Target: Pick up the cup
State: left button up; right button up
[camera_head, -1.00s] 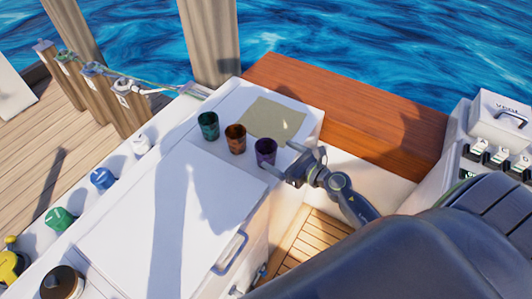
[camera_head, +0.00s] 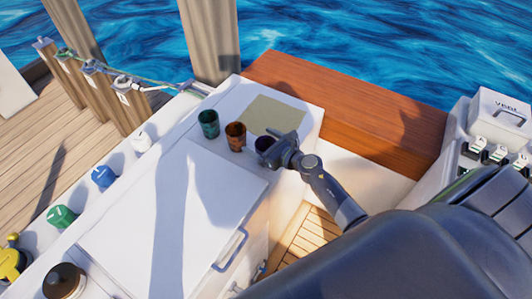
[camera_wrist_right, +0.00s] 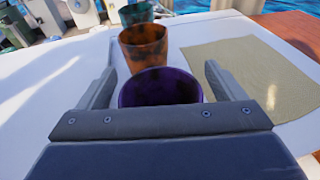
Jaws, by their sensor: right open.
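Three cups stand upright in a row on the white counter: a green cup (camera_head: 209,123), an orange-brown cup (camera_head: 235,136) and a purple cup (camera_head: 264,142). My right gripper (camera_head: 269,156) is at the purple cup and partly covers it. In the right wrist view the purple cup (camera_wrist_right: 160,88) sits between the two open fingers of my right gripper (camera_wrist_right: 160,90). Its lower part is hidden by the gripper body. The orange-brown cup (camera_wrist_right: 144,46) and green cup (camera_wrist_right: 136,13) stand in line beyond it. My left gripper is not in view.
A beige mat (camera_head: 275,115) lies on the counter beside the cups, with bare space around it. A white hatch lid with a handle (camera_head: 230,250) is in front. Blue, green and white caps line the left edge. A wooden ledge (camera_head: 340,105) runs behind.

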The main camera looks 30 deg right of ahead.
jog(key=shift+c, duration=0.4)
jog(key=c, duration=1)
jog(key=shift+r, duration=0.1)
